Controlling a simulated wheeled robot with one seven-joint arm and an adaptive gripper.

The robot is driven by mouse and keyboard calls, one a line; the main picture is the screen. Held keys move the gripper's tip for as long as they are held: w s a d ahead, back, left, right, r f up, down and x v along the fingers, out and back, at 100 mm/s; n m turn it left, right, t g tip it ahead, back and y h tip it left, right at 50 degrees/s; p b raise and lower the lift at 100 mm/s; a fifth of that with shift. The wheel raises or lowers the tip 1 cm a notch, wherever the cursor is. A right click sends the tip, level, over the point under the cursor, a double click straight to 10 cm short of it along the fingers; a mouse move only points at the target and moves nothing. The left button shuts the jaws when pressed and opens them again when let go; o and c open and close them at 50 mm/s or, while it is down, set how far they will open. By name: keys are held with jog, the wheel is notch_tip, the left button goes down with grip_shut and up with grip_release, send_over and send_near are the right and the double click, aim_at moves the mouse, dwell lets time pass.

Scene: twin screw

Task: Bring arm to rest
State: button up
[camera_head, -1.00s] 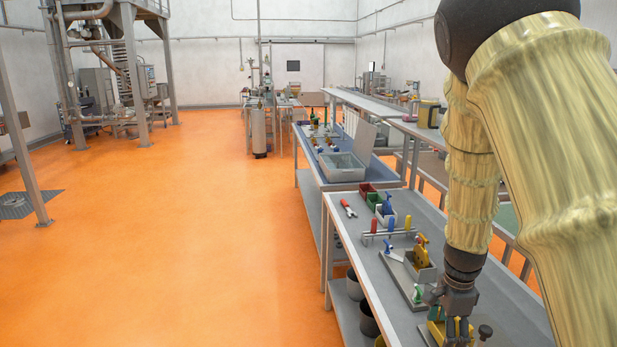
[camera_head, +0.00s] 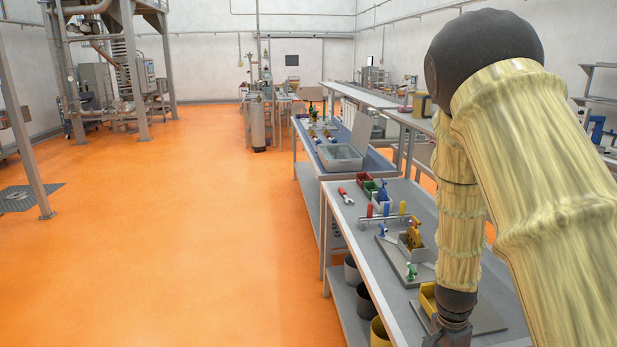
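My arm (camera_head: 520,140), in a pale yellow sleeve with dark joints, comes in from the right and bends down over the near grey workbench (camera_head: 345,215). My gripper sits at the lower end of the arm, at the bottom edge of the head view, in front of the bench's front part. Only its dark upper body shows. The fingers are cut off by the frame, so I cannot see whether they are open, shut or holding anything.
On the bench lie a grey plate with a green clamp (camera_head: 410,271), a yellow bin (camera_head: 428,298), a rack of coloured-handled tools (camera_head: 384,216), small bins and a red-handled tool (camera_head: 346,196). Buckets (camera_head: 364,302) stand on the lower shelf. The orange floor (camera_head: 180,240) at left is open.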

jog(key=s+a+f+n+b, duration=0.2)
jog(key=s+a+f+n, duration=0.2)
jog(key=s+f, duration=1)
jog(key=s+a+f+n+y+b, duration=0.1)
jog(key=s+a+f+n+b, duration=0.2)
jog(key=s+f+n, duration=0.7)
jog(key=s+a+f, duration=0.2)
jog(key=s+f, duration=0.3)
jog(key=shift+s+a+n+t, duration=0.15)
jog(key=shift+a+n+t, duration=0.05)
jog(key=shift+n+t, duration=0.1)
